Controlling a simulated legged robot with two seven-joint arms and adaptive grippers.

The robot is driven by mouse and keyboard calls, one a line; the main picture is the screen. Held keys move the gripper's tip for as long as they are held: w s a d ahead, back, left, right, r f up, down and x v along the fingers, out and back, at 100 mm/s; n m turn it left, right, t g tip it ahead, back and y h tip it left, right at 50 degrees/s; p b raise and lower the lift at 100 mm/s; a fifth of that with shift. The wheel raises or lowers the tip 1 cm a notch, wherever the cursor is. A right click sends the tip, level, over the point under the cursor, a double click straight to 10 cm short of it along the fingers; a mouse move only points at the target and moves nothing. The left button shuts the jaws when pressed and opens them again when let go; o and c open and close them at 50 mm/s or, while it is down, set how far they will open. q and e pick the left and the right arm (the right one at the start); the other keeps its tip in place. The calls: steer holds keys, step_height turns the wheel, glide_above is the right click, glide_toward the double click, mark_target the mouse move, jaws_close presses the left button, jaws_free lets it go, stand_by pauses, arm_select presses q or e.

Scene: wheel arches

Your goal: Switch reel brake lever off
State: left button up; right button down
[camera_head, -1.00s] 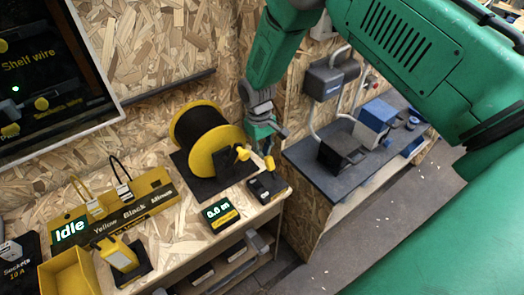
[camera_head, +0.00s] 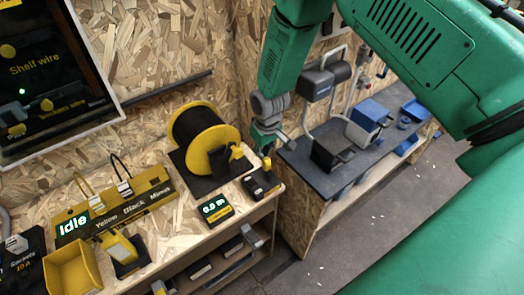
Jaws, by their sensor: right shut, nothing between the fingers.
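The reel (camera_head: 212,148) has a yellow flange and black wire and stands on a black base at the bench's right end. Right of it is a small black brake box (camera_head: 259,183) with a short yellow lever (camera_head: 267,163) standing up from it. My right gripper (camera_head: 267,143) is shut and empty, just above and behind the lever. I cannot tell whether its fingertips touch the lever. My left gripper is not in view.
A length display (camera_head: 216,208) sits in front of the reel. A yellow wire holder (camera_head: 122,204) and yellow bin (camera_head: 74,267) stand to the left. A dark bench (camera_head: 325,186) with a black and blue device is at the right. A screen (camera_head: 50,70) hangs at upper left.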

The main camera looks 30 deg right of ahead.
steer(key=shift+s+d+t, duration=0.1)
steer(key=shift+s+t, duration=0.3)
steer(key=shift+t, duration=0.3)
steer(key=shift+s+r+t+p, duration=0.2)
steer(key=shift+s+t+p, duration=0.1)
steer(key=shift+t, duration=0.5)
steer(key=shift+s, duration=0.2)
steer(key=shift+w+a, duration=0.1)
steer(key=shift+a, duration=0.1)
steer(key=shift+r, duration=0.1)
steer(key=shift+d+r+p, duration=0.15)
steer(key=shift+r+p, duration=0.55)
